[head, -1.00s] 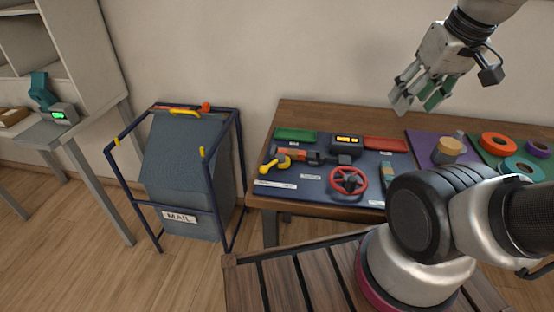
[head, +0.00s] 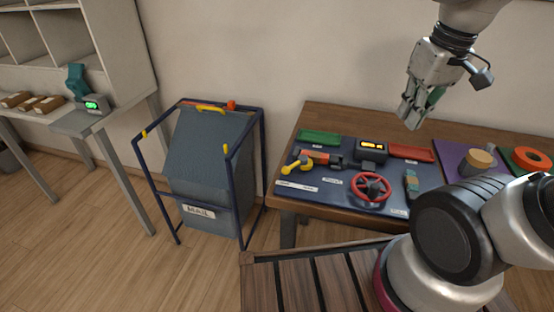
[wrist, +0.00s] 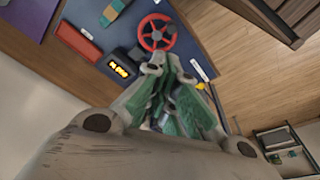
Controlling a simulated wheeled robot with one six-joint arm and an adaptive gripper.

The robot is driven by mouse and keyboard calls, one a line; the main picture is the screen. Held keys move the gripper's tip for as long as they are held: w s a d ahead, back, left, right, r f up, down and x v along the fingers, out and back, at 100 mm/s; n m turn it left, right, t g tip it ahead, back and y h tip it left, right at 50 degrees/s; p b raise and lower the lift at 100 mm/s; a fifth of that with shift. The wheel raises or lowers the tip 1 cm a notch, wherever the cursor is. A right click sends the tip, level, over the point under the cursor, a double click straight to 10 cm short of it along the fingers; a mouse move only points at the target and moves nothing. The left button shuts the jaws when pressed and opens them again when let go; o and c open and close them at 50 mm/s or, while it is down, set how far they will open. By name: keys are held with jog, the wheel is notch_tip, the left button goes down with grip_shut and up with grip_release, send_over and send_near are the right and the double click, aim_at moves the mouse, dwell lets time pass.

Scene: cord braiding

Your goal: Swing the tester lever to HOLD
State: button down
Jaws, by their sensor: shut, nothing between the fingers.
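A blue board (head: 325,199) on the wooden table carries a yellow lever (head: 297,164) at its left, beside an orange and dark cylinder (head: 322,157). A dark box with a lit amber display (head: 371,147) stands at the back of the board; it also shows in the wrist view (wrist: 121,68). I cannot read a HOLD mark. My gripper (head: 408,120) is shut and empty, in the air above the back right of the board, apart from everything. In the wrist view my fingers (wrist: 172,65) hide most of the lever; only a bit of yellow shows beside them.
A red handwheel (head: 371,188) stands at the board's front. A green tray (head: 319,138) and a red tray (head: 411,153) lie at the back. A purple mat with a tape roll (head: 481,159) is at the right. A blue-framed mail cart (head: 205,165) stands left of the table.

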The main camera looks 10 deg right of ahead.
jog(key=w+a+f+n+g+h, duration=0.1)
jog(key=w+a+f+n, duration=0.25)
jog(key=w+a, duration=0.55)
jog(key=w+a+f+n+g+h, duration=0.1)
jog(key=w+a+f+n+g, duration=0.25)
jog(key=a, duration=0.85)
jog(key=w+a+f+n+t+h, duration=0.1)
jog(key=w+a+f+n, duration=0.1)
jog(key=w+a+f, duration=0.65)
jog(key=s+d+f, duration=0.3)
jog(key=s+f, duration=0.2)
jog(key=f, duration=0.2)
jog(key=shift+d+g, duration=0.2)
jog(key=shift+g, duration=0.15)
